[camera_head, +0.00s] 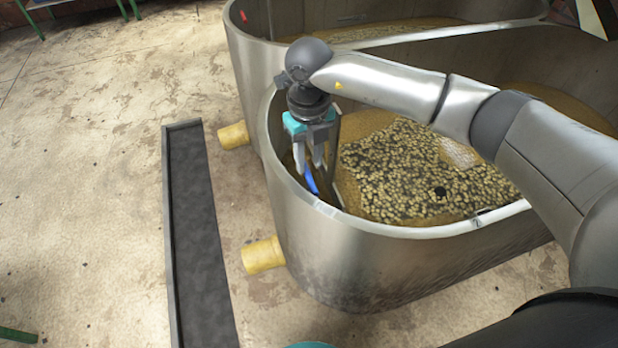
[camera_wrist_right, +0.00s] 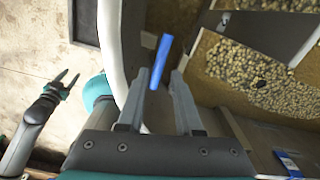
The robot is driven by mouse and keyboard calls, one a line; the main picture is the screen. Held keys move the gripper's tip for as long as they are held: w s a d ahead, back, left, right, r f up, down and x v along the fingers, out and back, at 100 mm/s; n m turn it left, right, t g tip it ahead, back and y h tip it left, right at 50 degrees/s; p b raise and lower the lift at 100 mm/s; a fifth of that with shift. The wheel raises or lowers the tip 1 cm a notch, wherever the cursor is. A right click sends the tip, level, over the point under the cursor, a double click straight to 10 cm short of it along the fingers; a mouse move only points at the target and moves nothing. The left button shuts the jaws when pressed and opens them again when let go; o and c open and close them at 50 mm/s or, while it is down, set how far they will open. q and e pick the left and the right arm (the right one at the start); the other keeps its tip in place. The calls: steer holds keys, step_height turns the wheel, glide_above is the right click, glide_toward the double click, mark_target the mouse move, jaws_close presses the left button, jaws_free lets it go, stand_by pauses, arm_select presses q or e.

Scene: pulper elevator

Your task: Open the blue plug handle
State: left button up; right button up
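The blue plug handle (camera_head: 311,181) shows as a small blue strip inside the near metal tank, by its left wall. My right gripper (camera_head: 309,168) reaches down over the tank rim, just above the handle. In the right wrist view, the blue handle (camera_wrist_right: 160,58) stands tilted between the spread fingers of my right gripper (camera_wrist_right: 161,82). A gap shows on its right side; whether the left finger touches it I cannot tell.
The near tank (camera_head: 345,250) holds pale beans in brown water. Another tank (camera_head: 238,60) adjoins it behind. Yellow pipe stubs (camera_head: 263,255) stick out from the tanks' left side. A long dark floor channel (camera_head: 200,230) lies left of them. The concrete floor farther left is mostly clear.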

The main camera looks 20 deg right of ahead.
mark_target(309, 176)
step_height(309, 176, down, 4)
steer(key=shift+r+b, duration=0.2)
steer(key=shift+b, duration=0.3)
arm_select(q)
steer(key=shift+w+d+r+b, duration=0.4)
steer(key=shift+w+d+r, duration=0.7)
steer(key=shift+w+r, duration=0.3)
arm_select(e)
steer(key=shift+f, duration=1.25)
jaws_close()
